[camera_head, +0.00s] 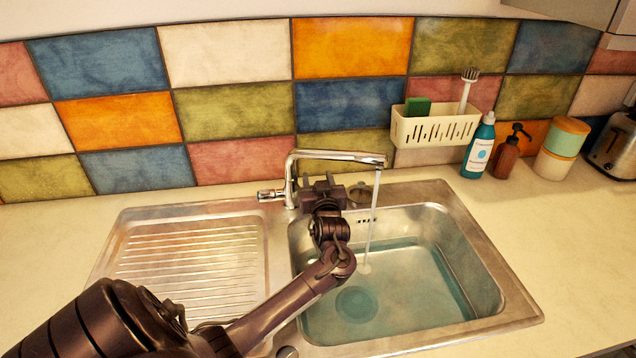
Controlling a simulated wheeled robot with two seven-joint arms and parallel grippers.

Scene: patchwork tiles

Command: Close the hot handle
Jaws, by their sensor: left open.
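A chrome tap (335,156) stands behind the sink, its spout reaching right over the basin. A stream of water (374,215) runs from the spout. A small chrome handle (269,195) sticks out at the left of the tap's base; I see no marking that tells whether it is the hot one. My left gripper (321,181) is open just right of the tap's upright, below the spout, and hides part of the tap's base. I cannot tell whether it touches the tap. A round metal piece (360,190) shows right of the gripper. My right gripper is not in view.
The steel sink has a ribbed drainer (190,265) at left and a basin (465,235) with water in it. A cream rack (436,128) hangs on the tiled wall. Bottles, stacked jars (562,148) and a toaster (616,145) stand at right. The left counter is clear.

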